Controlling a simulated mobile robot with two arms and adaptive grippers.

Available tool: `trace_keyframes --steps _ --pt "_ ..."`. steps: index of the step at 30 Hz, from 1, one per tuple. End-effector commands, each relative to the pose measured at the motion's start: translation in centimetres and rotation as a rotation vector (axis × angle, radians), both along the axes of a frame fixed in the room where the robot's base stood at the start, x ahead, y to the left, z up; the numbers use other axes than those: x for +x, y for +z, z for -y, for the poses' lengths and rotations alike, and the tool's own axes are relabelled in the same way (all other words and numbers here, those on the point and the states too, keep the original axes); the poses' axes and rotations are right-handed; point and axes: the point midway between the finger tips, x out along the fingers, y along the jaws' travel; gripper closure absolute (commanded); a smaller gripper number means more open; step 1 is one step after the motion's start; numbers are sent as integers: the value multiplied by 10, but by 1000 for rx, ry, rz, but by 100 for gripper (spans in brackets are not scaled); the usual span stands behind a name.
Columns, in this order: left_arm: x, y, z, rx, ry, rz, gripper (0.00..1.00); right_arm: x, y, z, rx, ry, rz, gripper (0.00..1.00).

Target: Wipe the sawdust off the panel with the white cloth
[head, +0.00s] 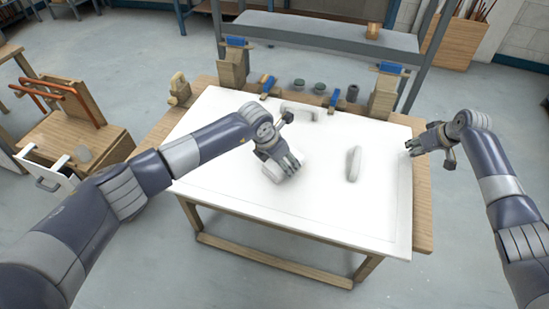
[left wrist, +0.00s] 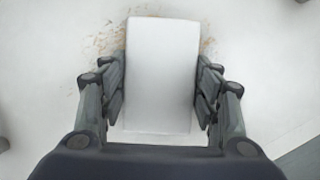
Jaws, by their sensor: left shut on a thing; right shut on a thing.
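The white panel (head: 250,215) lies flat on a wooden table. My left gripper (head: 283,168) is over the middle of the panel and shut on the white cloth (left wrist: 160,75), which looks like a folded, block-like pad. In the head view the cloth (head: 273,172) is partly hidden by the gripper. Brown sawdust (left wrist: 108,38) shows on the panel around the far end of the cloth in the left wrist view, on both sides of it. In the head view sawdust is too faint to tell. My right gripper (head: 411,147) is at the panel's right edge and appears shut on it.
Two white handle-like pieces stand on the panel, one at the back (head: 299,111) and one right of centre (head: 354,163). Wooden blocks with blue clamps (head: 385,90) and small dark cups (head: 319,88) line the back. A wooden cart (head: 75,130) stands left.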

Motion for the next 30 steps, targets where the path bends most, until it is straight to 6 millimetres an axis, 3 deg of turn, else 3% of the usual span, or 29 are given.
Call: trace_keyframes --steps 30 --pt "-15 1 58 2 -1 0 77 0 0 0 0 0 0 100"
